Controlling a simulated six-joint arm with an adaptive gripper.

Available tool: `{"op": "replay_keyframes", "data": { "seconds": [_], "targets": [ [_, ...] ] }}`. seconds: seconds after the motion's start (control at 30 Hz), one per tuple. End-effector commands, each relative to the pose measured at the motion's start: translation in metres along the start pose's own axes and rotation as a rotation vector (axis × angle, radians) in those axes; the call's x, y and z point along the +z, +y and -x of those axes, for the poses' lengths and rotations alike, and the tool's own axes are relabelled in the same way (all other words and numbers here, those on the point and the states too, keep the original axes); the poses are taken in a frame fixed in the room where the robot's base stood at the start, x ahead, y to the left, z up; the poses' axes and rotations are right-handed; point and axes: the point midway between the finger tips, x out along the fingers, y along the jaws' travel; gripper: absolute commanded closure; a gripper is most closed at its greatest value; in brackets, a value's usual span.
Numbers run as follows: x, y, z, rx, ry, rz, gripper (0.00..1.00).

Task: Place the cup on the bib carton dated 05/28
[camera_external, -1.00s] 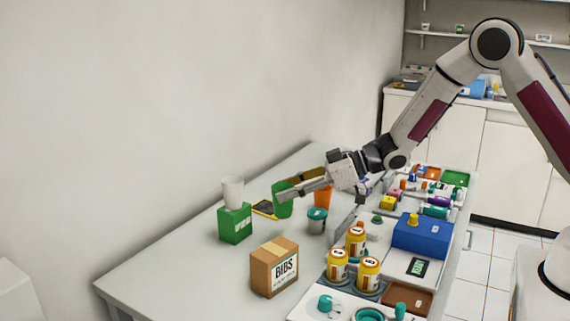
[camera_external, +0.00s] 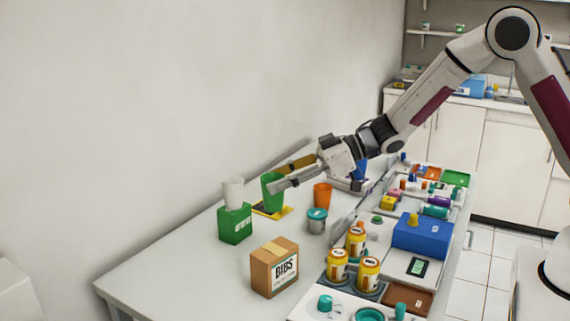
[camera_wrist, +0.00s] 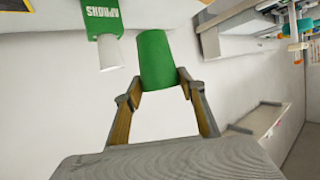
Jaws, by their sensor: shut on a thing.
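My gripper (camera_external: 274,178) is shut on a green cup (camera_external: 272,194), held above the table's far side. The cup also shows between the fingers in the wrist view (camera_wrist: 156,60). The brown bib carton (camera_external: 275,268), marked BIBS, stands near the table's front, lower in the picture than the held cup and apart from it. Its small print is too small to read, so I cannot tell a date. The carton's top is bare. It does not show in the wrist view.
A white cup (camera_external: 233,190) stands on a green box (camera_external: 235,224) left of my gripper. An orange cup (camera_external: 322,194) and a grey lidded cup (camera_external: 317,222) stand to the right. Orange bottles (camera_external: 355,241) and a blue box (camera_external: 421,236) crowd the right side. The table's left front is clear.

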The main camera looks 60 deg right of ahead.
Motion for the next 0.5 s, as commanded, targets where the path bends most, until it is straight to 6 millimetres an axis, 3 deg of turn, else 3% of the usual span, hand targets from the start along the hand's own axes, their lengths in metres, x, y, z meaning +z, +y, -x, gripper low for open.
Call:
{"op": "replay_keyframes", "data": {
  "seconds": [0.1, 0.3, 0.43, 0.5],
  "targets": [
    [-0.025, -0.028, 0.002, -0.056, 0.004, 0.027, 0.71],
    [-0.052, -0.071, 0.01, -0.142, 0.001, 0.058, 0.71],
    [-0.058, -0.091, 0.016, -0.18, 0.0, 0.073, 0.71],
    [-0.051, -0.093, 0.017, -0.184, -0.003, 0.07, 0.71]
  ]
}}
